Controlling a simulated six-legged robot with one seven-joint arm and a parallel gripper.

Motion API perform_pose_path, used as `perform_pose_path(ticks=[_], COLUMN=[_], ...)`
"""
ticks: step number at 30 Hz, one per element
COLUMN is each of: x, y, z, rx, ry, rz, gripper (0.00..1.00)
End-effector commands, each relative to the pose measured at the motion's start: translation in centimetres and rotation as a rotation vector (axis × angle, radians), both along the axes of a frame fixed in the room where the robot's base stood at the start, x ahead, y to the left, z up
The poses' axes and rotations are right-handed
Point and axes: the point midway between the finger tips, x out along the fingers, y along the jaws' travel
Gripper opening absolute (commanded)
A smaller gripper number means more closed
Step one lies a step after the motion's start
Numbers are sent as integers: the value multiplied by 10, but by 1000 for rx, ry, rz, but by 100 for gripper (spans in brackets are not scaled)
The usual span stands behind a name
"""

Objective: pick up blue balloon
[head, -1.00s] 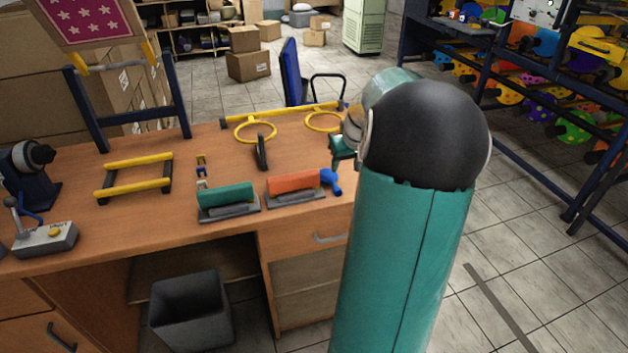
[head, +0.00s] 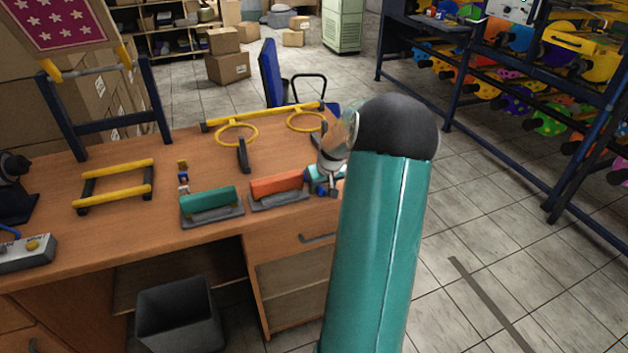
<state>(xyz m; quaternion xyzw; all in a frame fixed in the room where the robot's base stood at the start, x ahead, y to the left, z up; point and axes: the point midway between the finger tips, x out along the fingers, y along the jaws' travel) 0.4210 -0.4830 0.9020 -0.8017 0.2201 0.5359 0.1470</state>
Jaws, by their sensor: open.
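A small blue object (head: 312,187), which looks like the limp blue balloon, lies on the desk at the right end of the orange-handled tool. My gripper (head: 326,188) is right over it or beside it and hides part of it. The jaws are open. I cannot tell whether the balloon is between the fingers or whether they touch it. My teal arm with its black joint stands in front of the desk's right end and hides what is behind it.
Orange-handled (head: 277,187) and green-handled (head: 208,202) tools lie close on the left. A yellow bar with two rings (head: 237,134) stands behind. A dark bin (head: 180,318) is under the desk (head: 110,232).

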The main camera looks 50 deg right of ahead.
Motion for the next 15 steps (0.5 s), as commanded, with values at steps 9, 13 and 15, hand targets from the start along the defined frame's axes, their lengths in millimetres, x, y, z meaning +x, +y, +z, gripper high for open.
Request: perform_pose_path(ticks=[9,13,15], x=[3,3,3], y=[-1,-1,-1], z=[-8,-8,-8], rx=[0,0,0], ry=[0,0,0], rz=[0,0,0], gripper=[49,26,12])
